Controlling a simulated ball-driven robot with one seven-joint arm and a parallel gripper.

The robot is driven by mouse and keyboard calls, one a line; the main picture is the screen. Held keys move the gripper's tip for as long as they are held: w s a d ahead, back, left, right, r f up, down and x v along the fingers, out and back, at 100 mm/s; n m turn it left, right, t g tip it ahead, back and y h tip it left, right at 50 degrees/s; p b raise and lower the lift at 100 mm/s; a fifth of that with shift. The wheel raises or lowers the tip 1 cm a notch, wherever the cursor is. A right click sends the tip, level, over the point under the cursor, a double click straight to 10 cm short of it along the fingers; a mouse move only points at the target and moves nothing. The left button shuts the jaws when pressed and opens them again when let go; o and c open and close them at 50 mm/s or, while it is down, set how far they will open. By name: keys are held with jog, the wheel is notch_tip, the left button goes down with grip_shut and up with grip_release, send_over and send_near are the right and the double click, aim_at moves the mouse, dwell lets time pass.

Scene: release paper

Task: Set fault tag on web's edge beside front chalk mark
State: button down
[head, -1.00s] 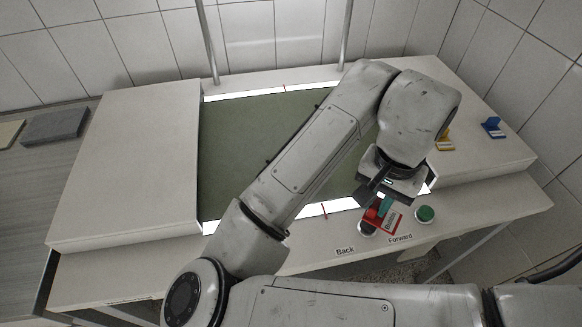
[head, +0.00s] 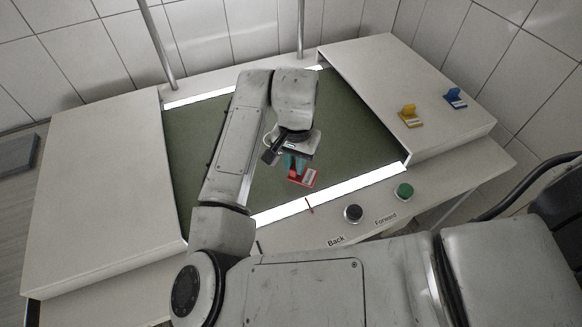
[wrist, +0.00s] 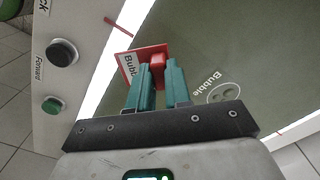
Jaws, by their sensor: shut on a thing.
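My gripper (head: 294,162) has teal fingers, shut on a red fault tag (head: 302,178) with a white label. In the wrist view, the tag (wrist: 151,58) sits between the fingertips, its label partly reading "Bubble". The tag is over the green web (head: 340,125), inward of the bright front strip. Whether it touches the web I cannot tell. The front chalk mark, a short red line (head: 309,205), crosses the front edge, nearer the viewer than the tag. It also shows in the wrist view (wrist: 115,24).
A yellow tag (head: 409,115) and a blue tag (head: 455,98) stand on the right white panel (head: 440,75). A printed "Bubble" symbol (wrist: 222,92) shows on the web.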

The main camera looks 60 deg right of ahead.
aim_at(291, 171)
jog(key=shift+w+d+f, duration=0.2)
jog(key=shift+w+f, duration=0.25)
jog(key=shift+f, duration=0.1)
jog(key=shift+w+f+p, duration=0.15)
jog(key=shift+f+p, duration=0.2)
jog(key=shift+f, duration=0.6)
jog(key=shift+w+f+p, duration=0.1)
jog(key=shift+f+p, duration=0.2)
jog(key=shift+f, duration=0.6)
jog(key=shift+f, duration=0.1)
jog(key=c, duration=1.1)
grip_release()
jog(key=shift+o, duration=0.2)
notch_tip(291, 171, up, 12)
jog(key=b, duration=0.2)
